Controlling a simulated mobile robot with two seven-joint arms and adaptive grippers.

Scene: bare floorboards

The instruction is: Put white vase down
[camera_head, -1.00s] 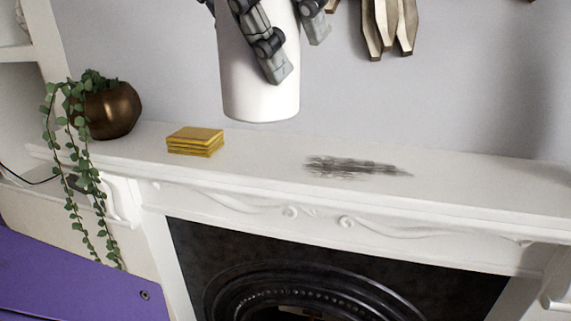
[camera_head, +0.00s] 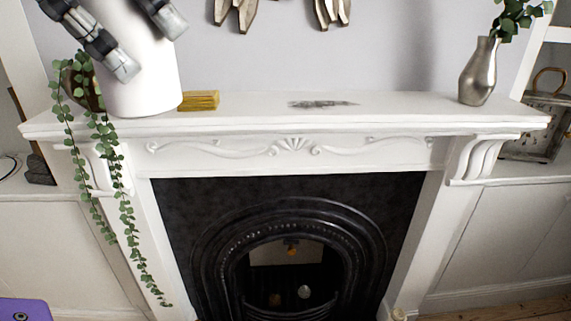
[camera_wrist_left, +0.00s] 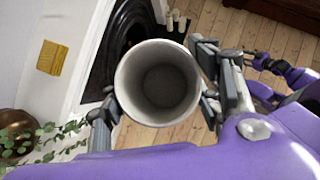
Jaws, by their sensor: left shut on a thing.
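The white vase (camera_head: 139,78) is a tall, plain, upright cylinder at the upper left of the head view, its top cut off by the frame. My left gripper (camera_head: 153,48) is shut around it, with grey fingers on both sides. In the left wrist view I look down into the vase's open mouth (camera_wrist_left: 159,82), which is empty. My left gripper's fingers (camera_wrist_left: 157,108) flank it there. Floorboards show around it, so it is held in the air in front of the mantel. In the head view it overlaps the mantelpiece (camera_head: 390,110) at its left end.
A dark smudge (camera_head: 320,104) marks the middle. A silver vase (camera_head: 479,75) with leaves stands at the right. The mantel between has free room.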

